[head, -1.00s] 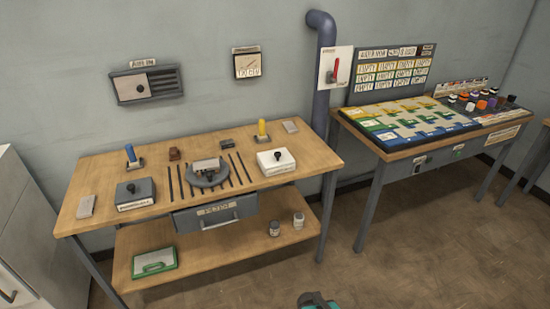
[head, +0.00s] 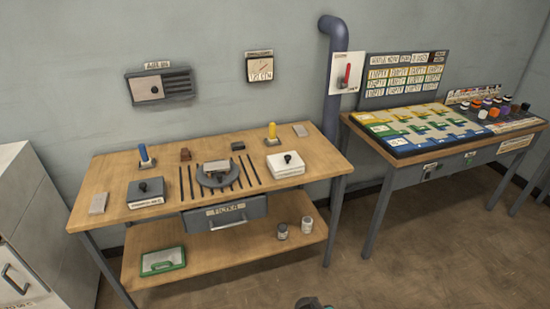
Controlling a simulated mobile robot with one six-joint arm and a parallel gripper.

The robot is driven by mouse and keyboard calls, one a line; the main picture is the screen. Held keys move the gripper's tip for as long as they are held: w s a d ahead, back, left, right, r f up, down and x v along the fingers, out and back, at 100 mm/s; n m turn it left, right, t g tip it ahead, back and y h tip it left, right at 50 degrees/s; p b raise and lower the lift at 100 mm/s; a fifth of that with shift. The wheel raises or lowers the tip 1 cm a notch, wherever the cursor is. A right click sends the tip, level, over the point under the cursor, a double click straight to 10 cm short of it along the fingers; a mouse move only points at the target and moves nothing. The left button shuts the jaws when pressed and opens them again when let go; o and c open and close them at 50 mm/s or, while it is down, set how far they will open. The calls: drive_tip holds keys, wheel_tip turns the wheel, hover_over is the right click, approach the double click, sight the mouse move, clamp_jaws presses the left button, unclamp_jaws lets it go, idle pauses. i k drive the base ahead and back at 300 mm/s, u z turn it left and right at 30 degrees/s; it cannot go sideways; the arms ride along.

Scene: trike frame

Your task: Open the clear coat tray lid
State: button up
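Two lidded trays stand on the wooden workbench (head: 112,178). The grey tray (head: 146,194) on the left has a dark lid with a black knob and a front label too small to read surely. The white tray (head: 286,165) on the right has a pale lid with a black knob (head: 287,158). Both lids look shut. I cannot tell from the labels which one is the clear coat tray. My gripper's fingers are not in view; only a small dark part, likely of my arm, shows at the bottom edge.
Between the trays are a round turntable (head: 218,179) and dark slats. Blue (head: 144,153) and yellow (head: 272,131) upright handles stand behind. A filter drawer (head: 227,215) is under the top. A second table (head: 397,157) with a coloured board stands right. Floor in front is clear.

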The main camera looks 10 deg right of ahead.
sight(290, 160)
drive_tip(key=u, duration=4.2)
drive_tip(key=i, duration=0.15)
drive_tip(key=z, duration=3.4)
drive_tip(key=i, duration=0.65)
drive_tip(key=u, duration=0.2)
